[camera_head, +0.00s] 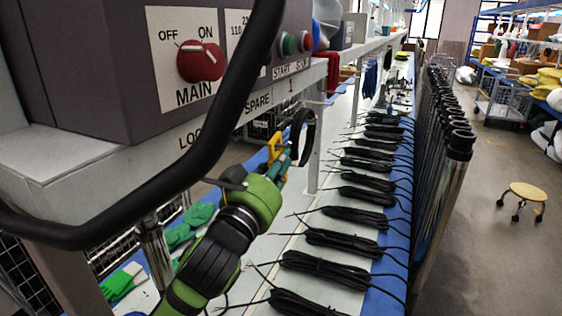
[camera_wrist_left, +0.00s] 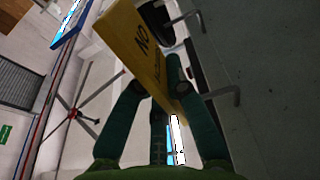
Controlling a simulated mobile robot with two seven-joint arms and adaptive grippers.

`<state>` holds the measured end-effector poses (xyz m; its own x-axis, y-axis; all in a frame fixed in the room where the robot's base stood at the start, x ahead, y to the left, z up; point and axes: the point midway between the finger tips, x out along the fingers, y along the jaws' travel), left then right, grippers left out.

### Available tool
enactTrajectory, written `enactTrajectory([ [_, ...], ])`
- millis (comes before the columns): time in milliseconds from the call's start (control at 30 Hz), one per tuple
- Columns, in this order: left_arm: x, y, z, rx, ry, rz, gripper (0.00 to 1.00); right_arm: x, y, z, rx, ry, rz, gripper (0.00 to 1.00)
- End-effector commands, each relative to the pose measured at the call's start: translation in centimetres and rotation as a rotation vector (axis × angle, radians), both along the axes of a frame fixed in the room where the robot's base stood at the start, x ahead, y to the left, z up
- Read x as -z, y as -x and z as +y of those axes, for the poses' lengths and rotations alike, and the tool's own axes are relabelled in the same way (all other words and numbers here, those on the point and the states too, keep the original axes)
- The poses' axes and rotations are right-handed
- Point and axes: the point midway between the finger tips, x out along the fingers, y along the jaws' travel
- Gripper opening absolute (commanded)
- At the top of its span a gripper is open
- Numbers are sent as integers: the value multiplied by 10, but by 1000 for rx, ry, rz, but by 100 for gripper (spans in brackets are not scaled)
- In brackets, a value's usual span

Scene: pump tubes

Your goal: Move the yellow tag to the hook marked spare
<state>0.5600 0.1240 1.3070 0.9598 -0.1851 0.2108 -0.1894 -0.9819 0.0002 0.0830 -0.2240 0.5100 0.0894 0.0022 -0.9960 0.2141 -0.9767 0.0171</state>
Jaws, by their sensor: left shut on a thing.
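The yellow tag (camera_wrist_left: 135,38), with dark lettering, is between the green fingers of my left gripper (camera_wrist_left: 152,88) in the left wrist view. In the head view, my left gripper (camera_head: 285,160) is shut on the tag, and a small yellow part of the tag (camera_head: 273,148) shows beside the fingers. They are below the panel edge with the SPARE label (camera_head: 258,101). Two bent metal hooks show to the right of the tag in the left wrist view, an upper hook (camera_wrist_left: 186,18) and a lower hook (camera_wrist_left: 224,94). I cannot tell whether either touches the tag. My right gripper is not in view.
A grey control box (camera_head: 110,70) with a red MAIN switch (camera_head: 200,61) sits above the labels. A black loop (camera_head: 304,132) hangs close right of my left gripper. A thick black bar (camera_head: 235,95) crosses the foreground. Several black cable bundles (camera_head: 355,213) lie on the bench.

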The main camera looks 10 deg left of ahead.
Motion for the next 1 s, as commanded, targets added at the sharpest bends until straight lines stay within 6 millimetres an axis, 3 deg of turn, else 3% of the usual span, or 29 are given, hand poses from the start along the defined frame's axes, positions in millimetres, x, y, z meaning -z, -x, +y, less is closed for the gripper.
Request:
enactTrajectory([
  [467,0,0,0,0,0,-1,0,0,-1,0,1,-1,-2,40],
  [500,0,0,0,0,0,-1,21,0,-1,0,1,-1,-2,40],
  [567,0,0,0,0,1,-1,41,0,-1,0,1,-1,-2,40],
  [867,1,0,0,0,0,1,41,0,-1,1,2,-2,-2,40],
  [1000,20,-6,1,-7,-6,41,41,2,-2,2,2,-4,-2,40],
])
